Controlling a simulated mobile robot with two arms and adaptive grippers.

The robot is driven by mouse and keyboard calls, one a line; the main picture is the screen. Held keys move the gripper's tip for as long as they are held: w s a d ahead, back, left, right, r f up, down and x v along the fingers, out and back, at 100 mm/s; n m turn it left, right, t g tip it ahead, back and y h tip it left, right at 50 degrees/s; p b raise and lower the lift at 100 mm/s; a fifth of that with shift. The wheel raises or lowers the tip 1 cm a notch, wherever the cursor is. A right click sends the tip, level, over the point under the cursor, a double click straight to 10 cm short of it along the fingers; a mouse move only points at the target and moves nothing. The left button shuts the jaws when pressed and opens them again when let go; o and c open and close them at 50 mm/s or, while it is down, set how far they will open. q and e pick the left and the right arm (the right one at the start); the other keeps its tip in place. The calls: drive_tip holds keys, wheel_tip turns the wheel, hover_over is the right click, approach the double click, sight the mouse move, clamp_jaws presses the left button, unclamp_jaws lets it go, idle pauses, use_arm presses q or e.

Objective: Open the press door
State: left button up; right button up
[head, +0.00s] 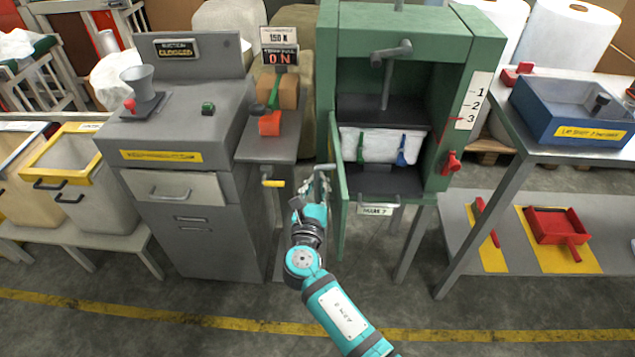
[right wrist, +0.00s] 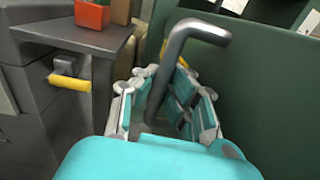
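The press (head: 465,45) is a green cabinet with a dark interior. Its green door (head: 339,205) stands swung outward on the left side, seen almost edge-on in the head view. In the right wrist view the door's green face (right wrist: 265,95) fills the right side. The bent grey door handle (right wrist: 185,50) stands out from it. My right gripper (head: 319,185) is at the handle; its fingers (right wrist: 163,85) close in on both sides of the bar. Finger contact is partly hidden. My left gripper is out of view.
Inside the press is a white bundle (head: 382,146) with green and blue clips. Left is a grey cabinet (head: 215,240) with a side shelf (head: 262,148) and yellow-tipped lever (head: 273,183). Right is a table with a blue tray (head: 575,133). The floor in front is open.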

drive_tip(key=o, duration=0.4)
drive_tip(key=shift+s+a, duration=0.2)
drive_tip(key=shift+s, duration=0.05)
drive_tip(key=shift+o, duration=1.2)
drive_tip(key=shift+w+d, duration=0.1)
drive_tip(key=shift+d, duration=0.05)
drive_tip(key=v, duration=1.2)
